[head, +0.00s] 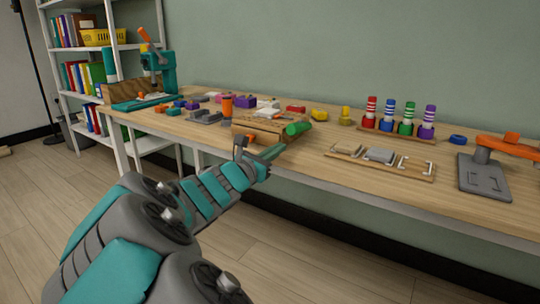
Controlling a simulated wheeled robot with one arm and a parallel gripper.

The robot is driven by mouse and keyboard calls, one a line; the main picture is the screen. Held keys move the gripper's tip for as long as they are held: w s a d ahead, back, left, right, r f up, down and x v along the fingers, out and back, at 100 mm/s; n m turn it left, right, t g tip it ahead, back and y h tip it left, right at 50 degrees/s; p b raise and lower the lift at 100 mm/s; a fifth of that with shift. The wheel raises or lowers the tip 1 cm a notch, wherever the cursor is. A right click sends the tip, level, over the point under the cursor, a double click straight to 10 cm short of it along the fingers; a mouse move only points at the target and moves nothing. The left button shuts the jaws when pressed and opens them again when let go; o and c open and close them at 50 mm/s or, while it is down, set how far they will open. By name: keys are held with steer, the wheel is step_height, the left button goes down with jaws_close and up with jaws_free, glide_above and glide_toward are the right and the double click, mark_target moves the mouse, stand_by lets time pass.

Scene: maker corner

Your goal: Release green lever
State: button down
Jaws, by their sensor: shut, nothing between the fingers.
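A green rounded handle (298,129), which looks like the green lever, sticks out at the right end of a wooden block fixture (258,127) near the table's front edge. My gripper (273,152) is at the front edge of the table, just below and left of the green handle. Its fingers look closed with nothing in them. A small gap seems to lie between the fingers and the handle, but I cannot tell the depth. My wrist partly covers the table edge there.
An orange cylinder (227,106) stands left of the fixture. A wooden tray (380,161) with grey pieces lies to the right. Pegs with coloured rings (406,119) stand behind it. A grey stand with an orange arm (485,177) is at far right. Bare table lies between.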

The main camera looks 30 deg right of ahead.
mark_target(287, 152)
steer(key=shift+x, duration=2.45)
steer(key=shift+r+p, duration=0.35)
steer(key=shift+p, duration=0.8)
